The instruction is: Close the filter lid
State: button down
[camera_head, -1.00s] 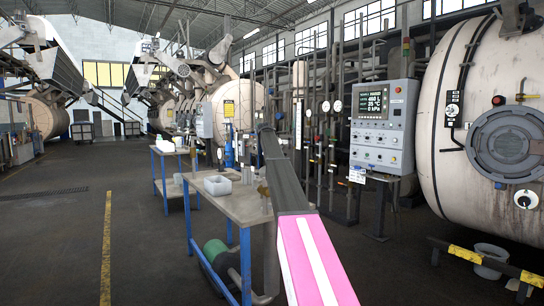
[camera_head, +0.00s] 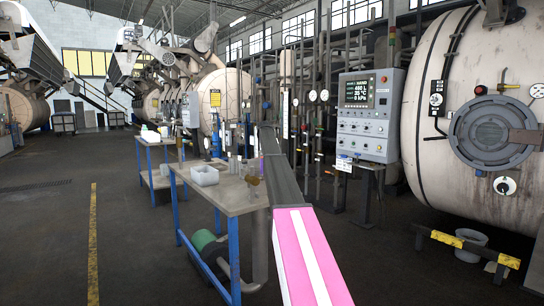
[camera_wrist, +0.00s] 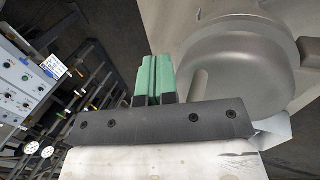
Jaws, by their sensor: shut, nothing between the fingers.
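My gripper (camera_wrist: 154,78) shows in the wrist view as two green fingers, closed together with nothing between them. A smooth grey domed metal part (camera_wrist: 238,65) with a rounded rim fills the upper right of that view, just beyond and to the right of the fingers. I cannot tell whether it is the filter lid, or whether the fingers touch it. In the head view my pink and black arm reaches forward past the workbench's right side, and I cannot make out its gripper there. No part is clearly the filter lid in the head view.
A large vessel (camera_head: 430,85) with a round grey door (camera_head: 492,130) stands at right. A control panel (camera_head: 366,117) stands left of it. The left floor is clear.

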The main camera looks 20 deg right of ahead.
jog(key=shift+d+f, duration=0.2)
jog(key=shift+f, duration=0.15)
jog(key=shift+r, duration=0.1)
notch_tip(320, 180, up, 14)
jog(key=shift+a+r, duration=0.15)
jog(key=shift+r, duration=0.1)
dwell(0.4)
